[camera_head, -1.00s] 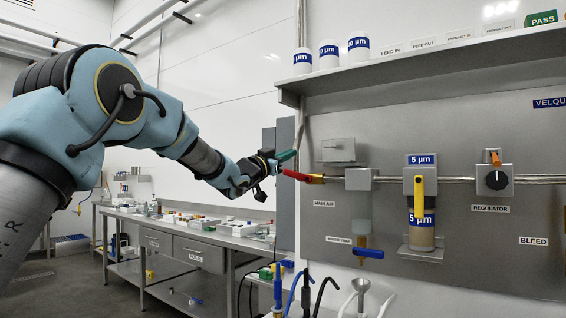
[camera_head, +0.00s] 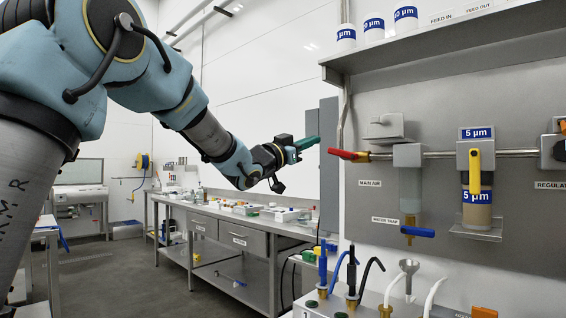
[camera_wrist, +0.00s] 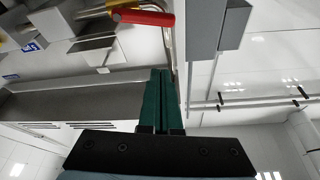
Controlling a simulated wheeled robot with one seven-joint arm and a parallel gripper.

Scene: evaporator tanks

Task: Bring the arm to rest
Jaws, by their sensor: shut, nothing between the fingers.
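My arm reaches from the left across the head view, with my gripper (camera_head: 307,143) at its end. The green fingers are shut with nothing between them. They point right toward the red valve handle (camera_head: 343,154) on the MAIN AIR pipe, with a gap between. In the wrist view my gripper (camera_wrist: 160,75) shows its green fingers together, and the red handle (camera_wrist: 147,18) lies beyond their tips, toward the top.
A steel panel carries the water trap (camera_head: 411,190) and a 5 µm filter (camera_head: 478,190). A shelf (camera_head: 450,50) juts out above. A steel bench (camera_head: 215,222) with trays stands behind the arm. Hoses and a funnel rise from a box (camera_head: 345,305) below the panel.

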